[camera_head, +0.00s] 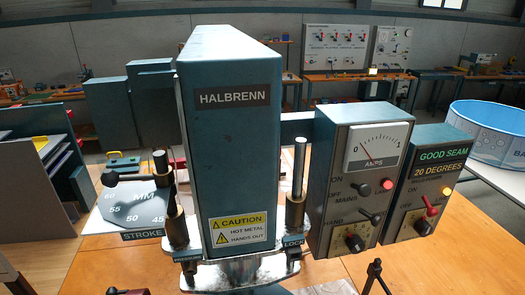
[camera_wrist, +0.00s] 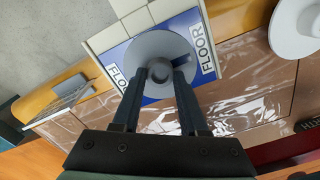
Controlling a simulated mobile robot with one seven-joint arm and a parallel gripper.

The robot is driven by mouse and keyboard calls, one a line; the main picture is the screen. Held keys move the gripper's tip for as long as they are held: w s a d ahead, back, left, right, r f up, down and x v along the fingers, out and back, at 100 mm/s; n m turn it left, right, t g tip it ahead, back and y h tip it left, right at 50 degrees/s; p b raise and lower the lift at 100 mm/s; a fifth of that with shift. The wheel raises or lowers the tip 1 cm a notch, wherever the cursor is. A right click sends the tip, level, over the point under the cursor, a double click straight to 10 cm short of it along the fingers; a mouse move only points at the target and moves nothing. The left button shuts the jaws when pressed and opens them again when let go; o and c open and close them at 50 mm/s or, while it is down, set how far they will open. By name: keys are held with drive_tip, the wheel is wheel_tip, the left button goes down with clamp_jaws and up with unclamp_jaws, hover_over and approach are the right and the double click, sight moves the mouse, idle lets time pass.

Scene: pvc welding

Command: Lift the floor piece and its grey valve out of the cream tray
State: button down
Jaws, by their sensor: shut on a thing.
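In the wrist view, my gripper (camera_wrist: 160,76) is shut on the raised neck of the round grey valve (camera_wrist: 152,46). The valve sits on the floor piece (camera_wrist: 182,24), a blue sheet with white FLOOR labels on two sides. Cream walls and blocks, which look like the cream tray (camera_wrist: 103,40), show beyond the floor piece. I cannot tell whether the piece still rests in the tray or is clear of it. My fingers hide part of the floor piece. The head view does not show my gripper, the valve or the tray.
A white round part (camera_wrist: 288,42) lies at the upper right of the wrist view. Clear film (camera_wrist: 240,62) covers a brown surface nearby. In the head view, the blue HALBRENN machine (camera_head: 228,150) blocks the middle, with control boxes (camera_head: 362,165) at its right and a blue tub (camera_head: 490,125) beyond.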

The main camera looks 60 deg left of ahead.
drive_tip(key=shift+r+p, duration=0.7)
drive_tip(key=shift+p, duration=0.15)
idle(0.3)
drive_tip(key=shift+r+p, duration=0.95)
drive_tip(key=shift+p, duration=0.15)
